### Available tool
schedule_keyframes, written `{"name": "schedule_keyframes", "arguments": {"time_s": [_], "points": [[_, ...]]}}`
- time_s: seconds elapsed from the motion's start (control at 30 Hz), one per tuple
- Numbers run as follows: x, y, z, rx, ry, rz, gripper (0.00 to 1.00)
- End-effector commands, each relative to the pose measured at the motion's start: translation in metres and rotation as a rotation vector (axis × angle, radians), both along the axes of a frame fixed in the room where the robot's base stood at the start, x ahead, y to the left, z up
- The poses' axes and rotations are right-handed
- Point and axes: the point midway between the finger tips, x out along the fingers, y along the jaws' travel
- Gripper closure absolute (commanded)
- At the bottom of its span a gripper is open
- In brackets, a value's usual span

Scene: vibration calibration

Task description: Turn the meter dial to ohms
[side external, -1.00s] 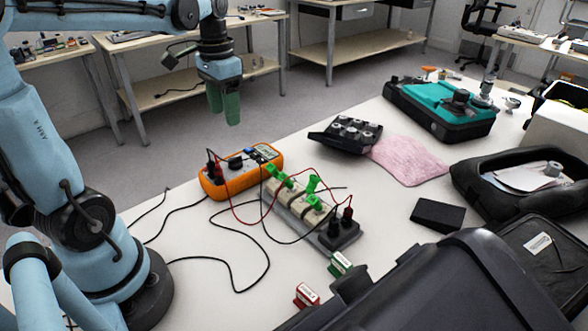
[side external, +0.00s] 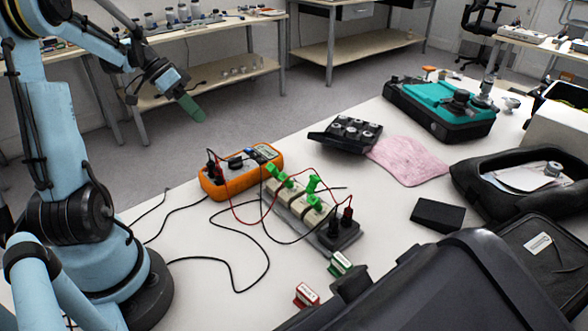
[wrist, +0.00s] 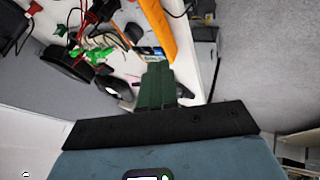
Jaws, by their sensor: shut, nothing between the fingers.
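The orange multimeter (side external: 222,184) lies on the white table near its left edge, with its dark dial (side external: 236,162) facing up and its display toward the right end. Which mark the dial points to is too small to read. Red and black leads plug into the meter's left end. My gripper (side external: 197,114) has green fingers and is raised well above and behind the meter, apart from it, tilted down to the right. In the wrist view my gripper (wrist: 158,72) has its fingers together and empty, with part of the orange meter (wrist: 157,30) beyond them.
A terminal strip with green clips (side external: 290,195) stands right of the meter, with loose leads around it. A black tray of knobs (side external: 345,134), a pink cloth (side external: 408,160) and a black wedge (side external: 438,215) lie farther right. A teal case (side external: 440,108) stands behind.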

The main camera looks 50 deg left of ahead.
Motion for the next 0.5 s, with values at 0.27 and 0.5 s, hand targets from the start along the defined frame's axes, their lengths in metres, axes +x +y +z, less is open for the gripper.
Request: {"name": "schedule_keyframes", "arguments": {"time_s": [0.27,0.5], "points": [[0.020,-0.025,-0.042,0.000,0.001,-0.003,1.00],[0.032,-0.051,-0.068,0.001,0.001,-0.002,1.00]]}}
